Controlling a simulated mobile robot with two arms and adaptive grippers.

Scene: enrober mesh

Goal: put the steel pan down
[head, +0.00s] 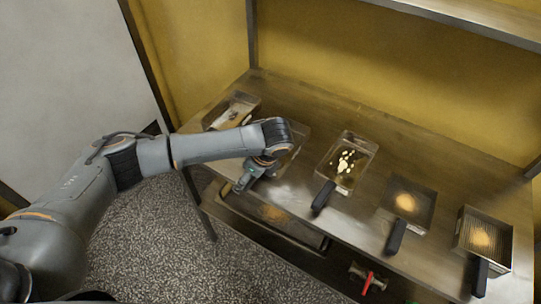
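Several square metal pans with dark handles stand in a row on a steel table (310,108). One pan (297,137) is partly hidden behind my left arm's wrist, so I cannot tell whether it rests on the table or is held just above it. My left gripper (244,184) points down at this pan's near side, where its handle would be. The wrist hides the handle, and I cannot tell whether the fingers are closed on it. My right gripper is not in view.
To the left is another pan (228,112). To the right are a pan with pale pieces (347,160) and two pans (408,205) (483,240) with a yellowish patch. A lower shelf (270,213) and a red-handled item (368,281) lie below. The table's back strip is clear.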

